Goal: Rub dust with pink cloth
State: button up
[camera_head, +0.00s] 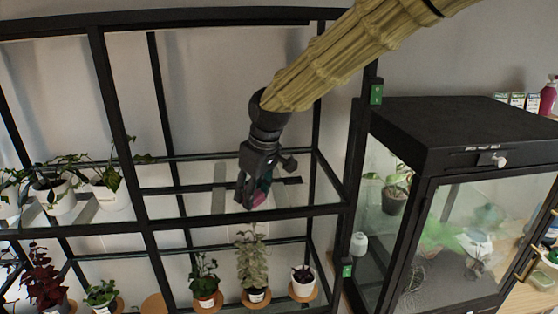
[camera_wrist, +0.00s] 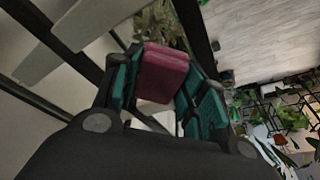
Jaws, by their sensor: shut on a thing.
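My gripper (camera_head: 256,193) reaches down over the upper glass shelf (camera_head: 180,203) of the black-framed rack. In the wrist view my gripper (camera_wrist: 165,85) is shut on the pink cloth (camera_wrist: 163,72), a folded pad between its teal finger pads. In the head view only a small bit of the pink cloth (camera_head: 259,198) shows between the fingers. The cloth is at or just above the glass; I cannot tell if it touches. I cannot make out dust on the shelf.
Potted plants in white pots (camera_head: 55,195) stand on the shelf's left section. Several plants on cork saucers (camera_head: 207,301) stand on the shelf below. A black glass cabinet (camera_head: 450,140) stands to the right. Black rack posts (camera_head: 118,120) flank the shelf section, which is otherwise mostly clear.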

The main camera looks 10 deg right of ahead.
aim_at(279, 199)
jog(key=shift+s+a, duration=0.1)
jog(key=shift+a, duration=1.8)
jog(key=shift+d, duration=5.3)
jog(key=shift+d+r, duration=0.1)
jog(key=shift+d, duration=0.15)
jog(key=shift+r, duration=0.85)
notch_tip(279, 199, up, 2)
jog(key=shift+a+r, duration=0.1)
notch_tip(279, 199, up, 4)
jog(key=shift+f, duration=0.1)
